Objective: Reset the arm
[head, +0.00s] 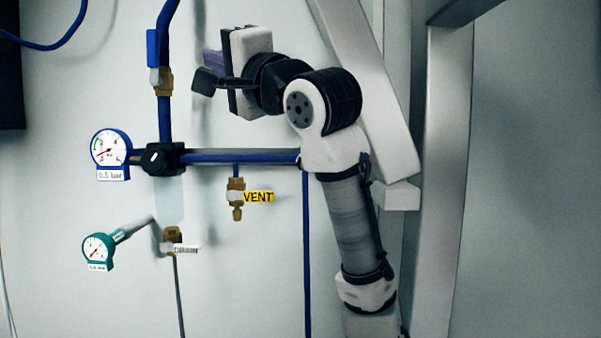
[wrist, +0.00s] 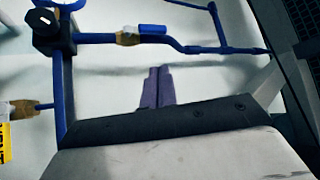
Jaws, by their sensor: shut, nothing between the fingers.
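My gripper (head: 211,59) is at the upper middle of the head view, at the end of my raised, bent arm. Its purple fingers point left and are partly hidden behind the gripper body. In the wrist view the two purple fingertips (wrist: 157,72) lie side by side, shut, with nothing between them. The fingers appear apart from the pipes; the pale wall is behind them.
Blue pipework with a blue-handled valve (head: 153,48) runs left of my gripper. A blue gauge (head: 109,147), a green gauge (head: 97,249) and a fitting with a yellow VENT tag (head: 258,197) are lower. A grey metal post (head: 443,170) stands at the right.

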